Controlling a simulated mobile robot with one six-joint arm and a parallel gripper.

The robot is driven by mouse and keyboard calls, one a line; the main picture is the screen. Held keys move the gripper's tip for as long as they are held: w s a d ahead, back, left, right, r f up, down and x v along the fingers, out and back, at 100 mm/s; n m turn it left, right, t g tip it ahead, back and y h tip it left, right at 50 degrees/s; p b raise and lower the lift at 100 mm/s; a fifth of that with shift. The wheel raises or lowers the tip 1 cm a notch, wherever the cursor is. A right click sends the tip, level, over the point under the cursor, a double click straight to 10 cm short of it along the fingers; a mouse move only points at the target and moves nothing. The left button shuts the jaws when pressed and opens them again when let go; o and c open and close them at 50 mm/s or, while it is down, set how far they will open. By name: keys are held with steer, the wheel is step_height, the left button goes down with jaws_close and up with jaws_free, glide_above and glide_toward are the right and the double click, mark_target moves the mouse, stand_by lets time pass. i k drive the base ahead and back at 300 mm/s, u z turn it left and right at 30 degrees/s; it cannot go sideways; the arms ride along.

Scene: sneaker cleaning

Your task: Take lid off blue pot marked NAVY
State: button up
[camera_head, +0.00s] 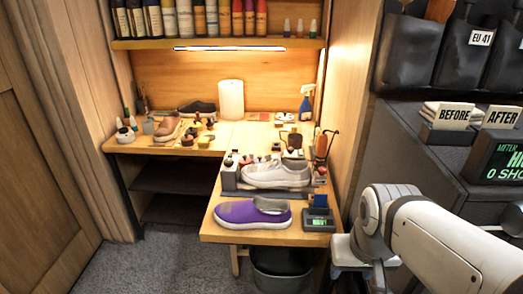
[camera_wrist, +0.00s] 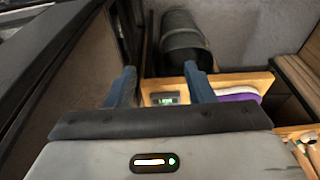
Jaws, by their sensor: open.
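I cannot make out a blue pot marked NAVY or its lid; the small jars and pots on the bench are too small to read. A group of small pots (camera_head: 200,128) stands on the back left of the bench, and more small bottles stand behind the white sneaker. In the wrist view my gripper (camera_wrist: 160,88) is open, with two blue fingers apart and nothing between them. It is off the front edge of the bench, apart from all pots.
A purple shoe (camera_head: 252,214) and a small scale (camera_head: 319,218) lie on the bench's front end (camera_head: 225,236). A white sneaker (camera_head: 277,175) rests behind them. A dark bin (camera_head: 281,268) stands below. A blue spray bottle (camera_head: 306,103) and white roll (camera_head: 231,100) stand at the back.

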mark_target(259, 160)
steer(key=z, duration=0.1)
steer(key=k, duration=0.5)
steer(key=u, duration=1.7)
steer(key=i, duration=3.65)
steer(key=z, duration=3.6)
